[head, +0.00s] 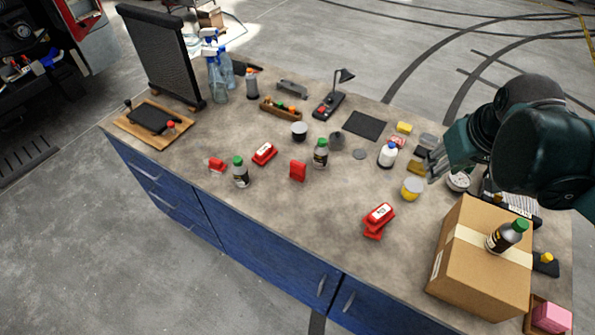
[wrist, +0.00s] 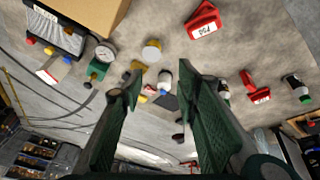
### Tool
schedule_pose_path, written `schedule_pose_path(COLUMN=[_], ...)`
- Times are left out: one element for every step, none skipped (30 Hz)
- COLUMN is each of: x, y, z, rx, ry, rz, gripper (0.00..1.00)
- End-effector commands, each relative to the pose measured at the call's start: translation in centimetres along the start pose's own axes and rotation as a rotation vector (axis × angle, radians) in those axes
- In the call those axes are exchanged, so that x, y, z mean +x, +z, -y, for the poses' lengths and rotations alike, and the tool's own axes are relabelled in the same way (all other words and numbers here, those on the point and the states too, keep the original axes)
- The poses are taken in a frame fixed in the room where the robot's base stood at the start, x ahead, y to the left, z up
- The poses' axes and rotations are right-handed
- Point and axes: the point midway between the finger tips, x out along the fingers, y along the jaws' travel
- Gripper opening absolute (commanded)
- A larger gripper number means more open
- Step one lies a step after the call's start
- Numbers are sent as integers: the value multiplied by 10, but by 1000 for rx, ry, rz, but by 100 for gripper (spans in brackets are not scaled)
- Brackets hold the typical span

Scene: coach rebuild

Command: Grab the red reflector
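Several red items lie on the workbench. A plain red block (head: 298,170) stands near the middle of the bench in the head view, and a small red piece (head: 217,164) lies at the left. I cannot tell for sure which is the reflector. Two other red items carry white labels: one (head: 264,153) beside a green-capped bottle, the other (head: 378,220) nearer the front edge. The labelled ones also show in the wrist view (wrist: 204,20). My gripper (wrist: 160,88) is open and empty above the bench's right part, well to the right of the plain red block.
A cardboard box (head: 475,265) with a green-capped bottle (head: 506,236) on top stands at the right front. Green-capped bottles (head: 241,172) (head: 320,154) flank the red block. A white bottle (head: 388,154) and a yellow-and-white pot (head: 412,189) stand near my gripper.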

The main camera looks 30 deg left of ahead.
Motion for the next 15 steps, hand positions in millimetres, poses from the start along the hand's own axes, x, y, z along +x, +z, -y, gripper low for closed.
schedule_pose_path(x=[5, 8, 12, 14, 18, 22, 24, 27, 32, 35, 38, 43, 46, 49, 54], y=[-9, -14, -19, -24, -28, -33, -38, -41, -47, -51, -54, -60, -63, -67, -72], z=[6, 10, 14, 18, 22, 26, 30, 34, 40, 43, 48, 53, 58, 62, 68], rx=[-25, -40, -60, -74, -89, -108, -123, -138, -158, -172, -188, -207, -222, -237, -257], ry=[-8, -13, -19, -23, -28, -34, -38, -43, -49, -53, -57, -64, -68, -72, -78], rz=[7, 12, 19, 23, 27, 34, 39, 44, 49, 53, 58, 65, 69, 73, 79], gripper=[32, 32, 32, 32, 32, 32, 32, 32, 32, 32, 32, 32, 32, 32, 32])
